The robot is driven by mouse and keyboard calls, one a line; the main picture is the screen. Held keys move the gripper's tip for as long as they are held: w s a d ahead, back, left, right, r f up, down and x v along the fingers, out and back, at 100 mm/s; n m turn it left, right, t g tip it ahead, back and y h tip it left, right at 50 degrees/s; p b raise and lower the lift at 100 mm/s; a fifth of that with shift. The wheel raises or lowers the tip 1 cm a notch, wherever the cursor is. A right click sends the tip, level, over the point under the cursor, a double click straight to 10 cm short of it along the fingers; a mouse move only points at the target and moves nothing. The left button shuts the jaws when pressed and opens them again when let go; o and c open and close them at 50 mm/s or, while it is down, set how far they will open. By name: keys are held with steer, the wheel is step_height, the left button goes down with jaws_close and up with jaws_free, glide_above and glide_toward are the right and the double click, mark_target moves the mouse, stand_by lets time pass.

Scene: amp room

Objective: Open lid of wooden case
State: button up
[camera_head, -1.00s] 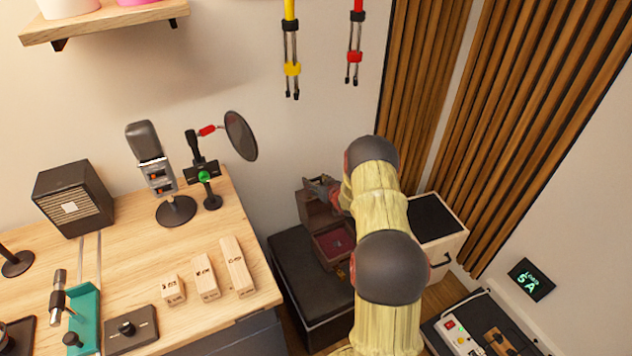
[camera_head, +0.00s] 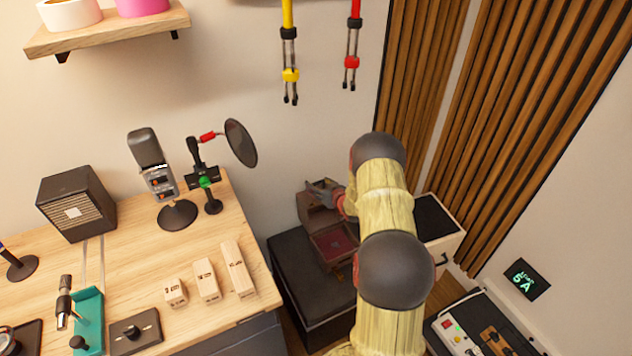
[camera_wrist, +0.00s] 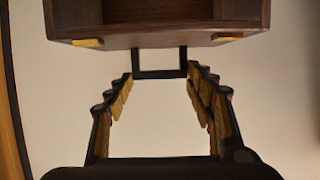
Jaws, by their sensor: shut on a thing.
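The wooden case (camera_head: 333,246) is brown with a dark red lining. It sits on a black box-like seat in the head view. Its lid (camera_head: 316,213) stands raised at the back, so the inside shows. My gripper (camera_head: 322,190) is at the top edge of the raised lid, partly hidden by my arm. In the wrist view, the lid (camera_wrist: 240,14) fills the top with two brass pieces on its edge. A black rectangular handle (camera_wrist: 160,74) sticks out from it between the fingertips of my gripper (camera_wrist: 160,78), which is shut on it.
The black seat (camera_head: 300,290) stands between the wooden desk (camera_head: 120,270) and a light box with a dark top (camera_head: 437,218). Wood-slat panels (camera_head: 535,100) rise at the right. Yellow and red cables (camera_head: 290,75) hang on the wall above. A control unit (camera_head: 468,330) is at lower right.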

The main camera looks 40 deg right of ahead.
steer(key=shift+s+a+f, duration=0.1)
steer(key=shift+s+f, duration=0.1)
steer(key=shift+f, duration=0.25)
steer(key=o, duration=1.3)
steer(key=shift+c, duration=0.2)
steer(key=o, duration=0.4)
steer(key=shift+w+r, duration=0.1)
steer(key=shift+r, duration=0.1)
steer(key=v, duration=1.2)
